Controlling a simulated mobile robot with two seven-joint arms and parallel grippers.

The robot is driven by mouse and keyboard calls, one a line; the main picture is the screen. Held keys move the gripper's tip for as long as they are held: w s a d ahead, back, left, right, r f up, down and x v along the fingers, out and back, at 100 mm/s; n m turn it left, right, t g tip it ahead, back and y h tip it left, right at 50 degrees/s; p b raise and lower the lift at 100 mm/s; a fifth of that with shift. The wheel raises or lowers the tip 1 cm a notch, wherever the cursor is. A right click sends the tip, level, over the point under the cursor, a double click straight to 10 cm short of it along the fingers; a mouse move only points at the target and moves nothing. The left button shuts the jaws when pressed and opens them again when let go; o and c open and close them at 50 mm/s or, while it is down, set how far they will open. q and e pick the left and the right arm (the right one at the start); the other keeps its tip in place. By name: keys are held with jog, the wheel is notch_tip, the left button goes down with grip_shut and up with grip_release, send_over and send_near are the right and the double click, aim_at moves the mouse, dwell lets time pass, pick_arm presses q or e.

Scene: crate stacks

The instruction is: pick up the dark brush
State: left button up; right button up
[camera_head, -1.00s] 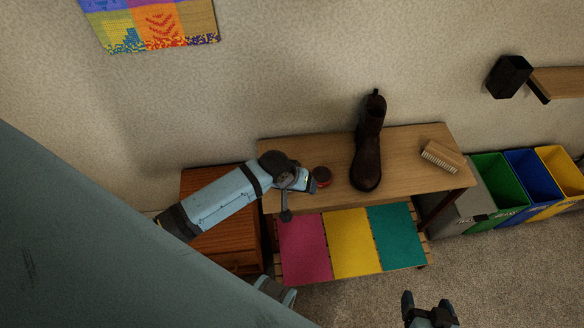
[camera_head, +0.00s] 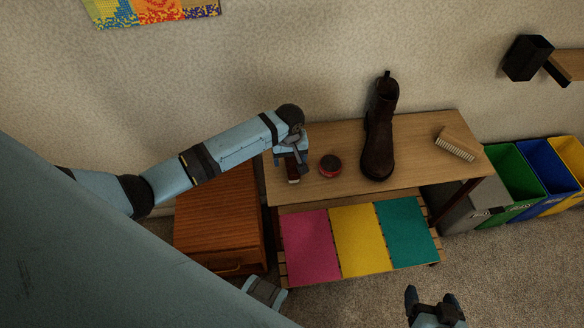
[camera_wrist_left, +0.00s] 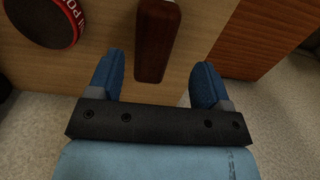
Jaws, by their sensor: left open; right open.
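The dark brush (camera_head: 293,179) lies near the left end of the wooden bench top (camera_head: 350,188), partly hidden under my left gripper (camera_head: 291,160) in the head view. In the left wrist view the dark brush (camera_wrist_left: 157,40) is a long red-brown block pointing toward the gripper. The open left fingers (camera_wrist_left: 160,75) stand on either side of its near end, with gaps at both sides. I cannot tell how far the fingertips are above the bench. My right gripper (camera_head: 435,303) is open and empty, low over the carpet in front.
A round red and black tin (camera_head: 330,166) sits right of the dark brush. A brown boot (camera_head: 379,135) and a pale brush (camera_head: 456,143) stand further right. A wooden cabinet (camera_head: 218,225) adjoins the bench's left end. Coloured mats (camera_head: 358,240) lie on the lower shelf.

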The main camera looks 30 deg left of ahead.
aim_at(292, 165)
pick_arm(q)
jog(key=f, duration=0.2)
jog(key=f+b, duration=0.1)
jog(key=f, duration=0.1)
jog(key=d+f, duration=0.1)
jog(key=shift+f+b, duration=0.3)
jog(key=shift+f, duration=0.1)
jog(key=c, duration=1)
